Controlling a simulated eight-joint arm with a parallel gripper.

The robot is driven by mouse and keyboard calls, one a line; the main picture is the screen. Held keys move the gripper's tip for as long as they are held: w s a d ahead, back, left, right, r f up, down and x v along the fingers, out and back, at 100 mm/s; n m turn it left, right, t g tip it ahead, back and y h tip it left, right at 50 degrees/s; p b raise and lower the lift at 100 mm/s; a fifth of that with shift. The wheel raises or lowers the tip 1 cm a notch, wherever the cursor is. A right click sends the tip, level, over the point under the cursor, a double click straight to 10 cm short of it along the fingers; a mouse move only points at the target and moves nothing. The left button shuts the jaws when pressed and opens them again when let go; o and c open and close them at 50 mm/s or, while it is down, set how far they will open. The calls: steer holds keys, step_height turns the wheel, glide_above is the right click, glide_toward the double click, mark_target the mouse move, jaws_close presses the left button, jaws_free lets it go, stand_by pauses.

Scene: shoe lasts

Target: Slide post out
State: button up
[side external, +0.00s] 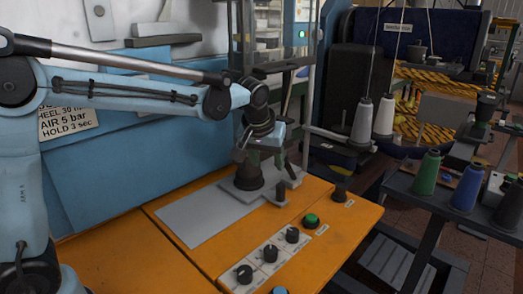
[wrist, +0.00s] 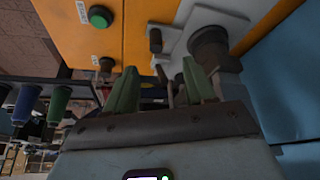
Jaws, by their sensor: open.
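A dark, round post (side external: 248,173) with a wide base stands upright on the light grey plate (side external: 205,212), which lies on the orange bench top. The post also shows in the wrist view (wrist: 209,45), above the right-hand finger. My gripper (side external: 266,160) points down over the plate, close to the post, and its lower part overlaps the post in the side view. In the wrist view its two green fingers (wrist: 160,88) are apart, with nothing clearly held between them. Whether a finger touches the post cannot be told.
A small dark peg (side external: 281,190) stands at the plate's right edge. A green button (side external: 311,221) and several black knobs (side external: 270,253) sit on the orange bench (side external: 335,245). Blue panelling (side external: 110,165) rises behind. Thread cones (side external: 427,172) stand on a dark table at right.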

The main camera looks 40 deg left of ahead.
steer(key=n, duration=0.1)
glide_toward(281, 186)
steer(key=shift+g, duration=0.3)
steer(key=x, duration=1.1)
steer(key=shift+w, duration=0.25)
jaws_close()
